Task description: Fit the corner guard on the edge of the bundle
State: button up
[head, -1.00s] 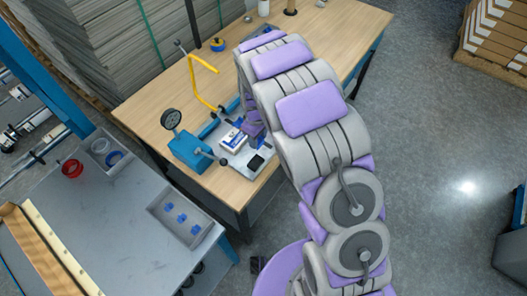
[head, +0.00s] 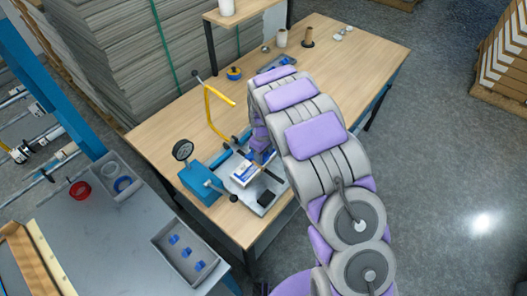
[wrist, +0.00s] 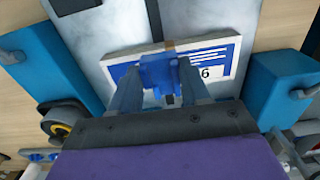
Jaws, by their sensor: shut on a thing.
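The bundle (head: 244,173) is a flat white and blue labelled pack on a metal plate (head: 262,200) of the blue bench device. In the wrist view the bundle (wrist: 215,57) shows its printed blue and white side. My gripper (wrist: 160,85) is shut on a small blue corner guard (wrist: 158,72) between its two grey fingers. The guard overlaps the bundle's near edge in this view; whether it touches or is seated on it I cannot tell. In the head view my gripper (head: 262,154) is just behind the bundle, partly hidden by my arm.
Blue blocks (wrist: 285,90) flank the plate. A grey bin (head: 186,252) with several blue pieces stands on the left table.

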aim_at(264, 158)
jog(key=shift+f+b, duration=0.65)
jog(key=shift+f, duration=1.5)
jog(key=shift+w, duration=0.1)
jog(key=o, duration=0.8)
jog(key=shift+a, duration=0.1)
jog(key=shift+r, duration=0.1)
notch_tip(264, 158, up, 17)
jog(key=p, duration=0.2)
jog(key=shift+w+p, duration=0.1)
jog(key=shift+p, duration=0.3)
jog(key=shift+r, duration=0.1)
